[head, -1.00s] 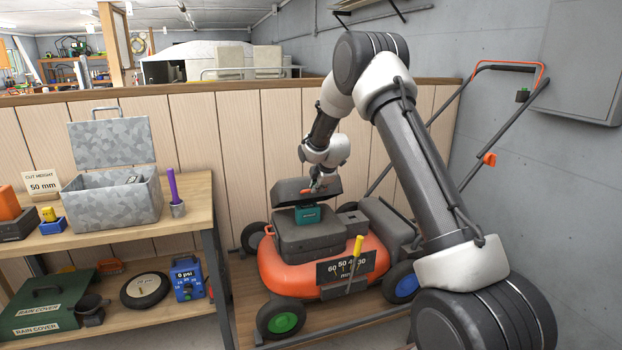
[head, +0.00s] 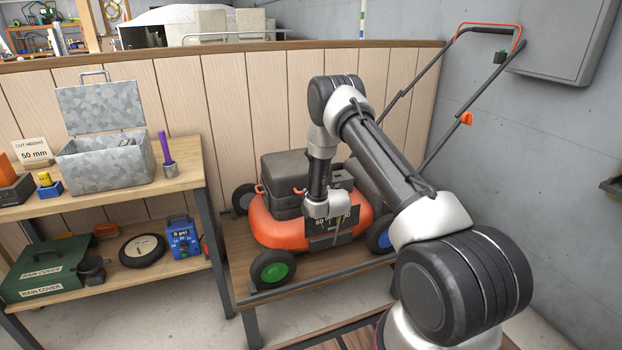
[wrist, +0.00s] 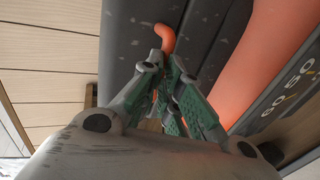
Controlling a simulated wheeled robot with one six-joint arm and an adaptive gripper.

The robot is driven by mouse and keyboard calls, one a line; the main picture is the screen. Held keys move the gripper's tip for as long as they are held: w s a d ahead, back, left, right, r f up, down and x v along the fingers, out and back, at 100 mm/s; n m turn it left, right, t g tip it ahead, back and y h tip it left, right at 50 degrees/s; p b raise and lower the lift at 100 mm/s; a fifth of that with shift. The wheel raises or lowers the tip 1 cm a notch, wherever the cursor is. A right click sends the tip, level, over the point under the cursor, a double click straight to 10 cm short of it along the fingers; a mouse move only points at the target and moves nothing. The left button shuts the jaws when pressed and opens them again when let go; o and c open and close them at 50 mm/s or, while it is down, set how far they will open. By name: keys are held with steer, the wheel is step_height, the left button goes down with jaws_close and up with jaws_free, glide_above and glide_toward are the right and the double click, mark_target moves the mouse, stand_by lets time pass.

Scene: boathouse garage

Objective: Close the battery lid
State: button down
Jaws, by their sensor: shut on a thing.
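The dark grey battery lid (head: 287,166) lies down over the battery box (head: 286,211) on the orange mower (head: 272,233). No teal battery shows, and I cannot tell whether the lid is latched. An orange tab (head: 299,191) is at the lid's front right; it also shows in the wrist view (wrist: 165,38). My gripper (head: 308,196) is low at the front of the box, its fingers reaching to this tab. In the wrist view, the green-padded fingers (wrist: 170,66) are closed together at the tab's lower end. The exact contact is partly hidden by the fingers.
The mower stands on a wooden bench (head: 325,265). Its cut-height plate (head: 330,222) is close behind my wrist. The mower handle (head: 437,120) rises to the right. A shelf with a grey metal box (head: 106,165) stands at the left.

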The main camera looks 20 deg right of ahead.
steer(key=shift+w+a+r, duration=0.2)
steer(key=shift+w+r, duration=0.4)
steer(key=shift+r, duration=0.1)
steer(key=c, duration=1.7)
jaws_free()
steer(key=shift+r, duration=0.1)
steer(key=shift+o, duration=1.1)
steer(key=shift+w, duration=0.2)
steer(key=shift+s+f, duration=0.15)
steer(key=shift+f, duration=0.15)
steer(key=shift+s+d, duration=0.1)
steer(key=v, duration=1.2)
steer(key=shift+f, duration=0.2)
